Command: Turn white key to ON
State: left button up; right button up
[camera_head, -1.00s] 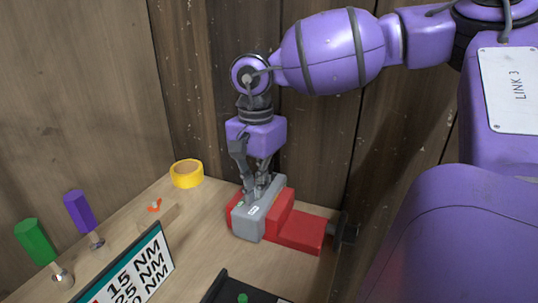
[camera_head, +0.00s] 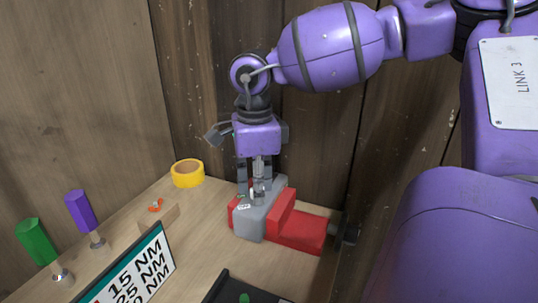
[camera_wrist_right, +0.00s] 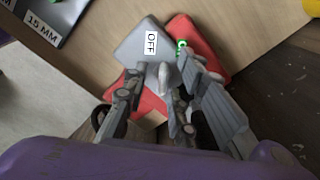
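A grey switch box (camera_head: 250,228) sits against a red vise (camera_head: 305,232) on the wooden bench. In the right wrist view the box (camera_wrist_right: 132,47) carries an OFF label (camera_wrist_right: 151,43) and a green label (camera_wrist_right: 181,45), partly covered by a finger. My right gripper (camera_head: 257,190) points down at the top of the box. In the right wrist view its fingers (camera_wrist_right: 160,68) stand apart, with a pale key-like piece (camera_wrist_right: 163,76) between them. I cannot tell whether either finger touches it. My left gripper is out of view.
A yellow tape roll (camera_head: 187,173) stands behind and left of the box. Green (camera_head: 37,242) and purple (camera_head: 79,211) tool handles, a small wood block (camera_head: 160,217) and a torque sign (camera_head: 135,275) are at left. A black tray (camera_head: 228,284) is in front. A wooden wall is close behind.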

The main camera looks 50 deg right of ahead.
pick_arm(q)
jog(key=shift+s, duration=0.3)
pick_arm(e)
jog(key=shift+s, duration=0.1)
